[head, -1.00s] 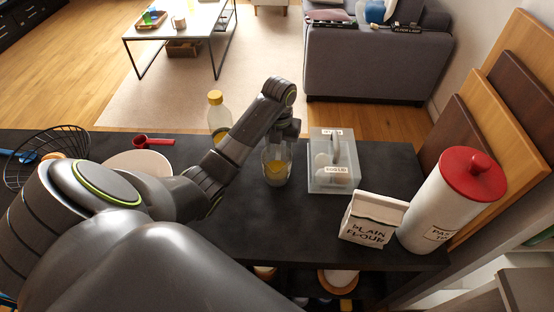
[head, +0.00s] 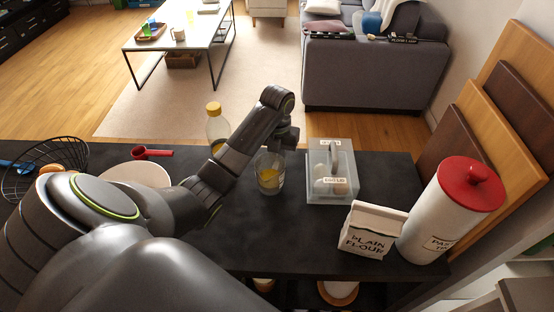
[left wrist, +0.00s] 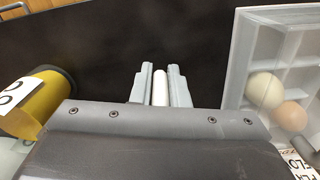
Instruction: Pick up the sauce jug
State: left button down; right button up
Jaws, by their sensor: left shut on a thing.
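The sauce jug (head: 268,178) is a clear glass vessel with yellow contents, left of the egg box in the head view. Its yellow body with a white label appears to be what shows at the left of the left wrist view (left wrist: 38,105). My left gripper (left wrist: 160,86) is shut on a pale bar between its two fingers, which appears to be the jug's handle. Where the bar joins the jug is hidden. In the head view my left gripper (head: 288,136) is at the jug's upper right. My right gripper is not in view.
A clear egg box (head: 346,190) stands right of the jug. A flour carton (head: 368,230) and a red-lidded canister (head: 440,215) stand farther right. A yellow-capped bottle (head: 216,128) is behind at the left. A plate (head: 135,173) and red scoop (head: 152,153) lie left.

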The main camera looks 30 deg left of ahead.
pick_arm(q)
notch_tip(320, 180, up, 9)
jog(key=p, duration=0.7)
jog(key=shift+r+p, duration=0.15)
jog(key=shift+p, duration=0.15)
